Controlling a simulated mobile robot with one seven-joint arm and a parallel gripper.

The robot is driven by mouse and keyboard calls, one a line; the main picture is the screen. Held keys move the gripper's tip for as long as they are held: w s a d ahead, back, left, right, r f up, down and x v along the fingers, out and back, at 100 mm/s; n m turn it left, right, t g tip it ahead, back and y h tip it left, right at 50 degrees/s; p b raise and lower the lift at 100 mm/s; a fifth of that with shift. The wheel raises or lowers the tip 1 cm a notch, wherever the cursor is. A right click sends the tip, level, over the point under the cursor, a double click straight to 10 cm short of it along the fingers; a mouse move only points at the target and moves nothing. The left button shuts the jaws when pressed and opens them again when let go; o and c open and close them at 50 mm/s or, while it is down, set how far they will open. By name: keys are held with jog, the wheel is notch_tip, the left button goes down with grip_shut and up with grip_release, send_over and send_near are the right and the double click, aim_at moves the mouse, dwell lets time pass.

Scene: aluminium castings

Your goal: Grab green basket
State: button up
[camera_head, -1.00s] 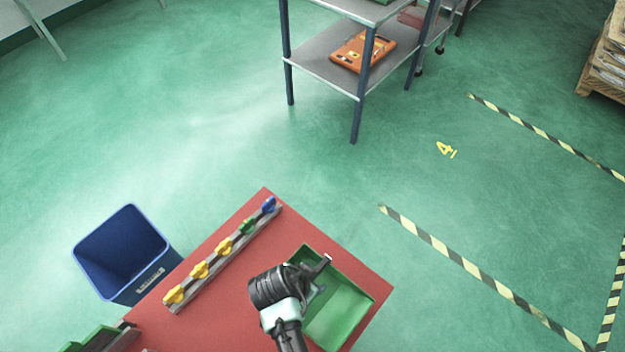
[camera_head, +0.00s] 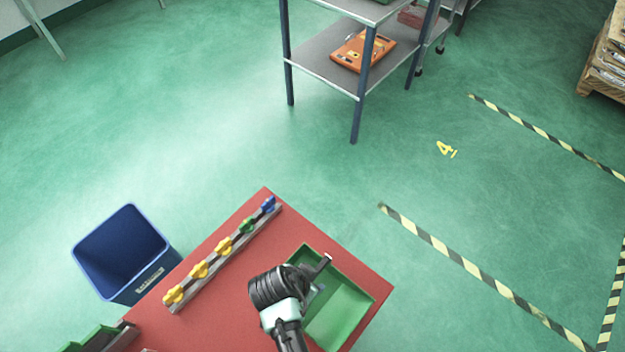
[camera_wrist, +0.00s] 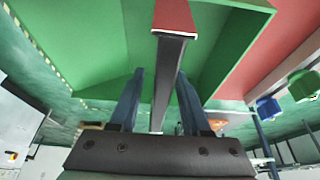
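The green basket (camera_head: 345,308) is an open rectangular tray on the red table's right end. In the head view my gripper (camera_head: 322,266) is over its far left part, and my wrist hides part of its left side. In the wrist view the basket's green surfaces (camera_wrist: 75,35) fill the top, close beyond the fingers. My gripper (camera_wrist: 161,78) shows two dark fingers standing apart. A narrow grey bar with a reddish end shows between them in the picture; I cannot tell what it is or whether the fingers touch anything.
The red table (camera_head: 235,300) carries a rail (camera_head: 225,258) with several yellow, green and blue knobs left of the basket. A blue bin (camera_head: 125,250) stands at the table's left. A shelf rack (camera_head: 325,76) holds an orange part (camera_head: 362,52).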

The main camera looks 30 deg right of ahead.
grip_shut()
dwell(1.2)
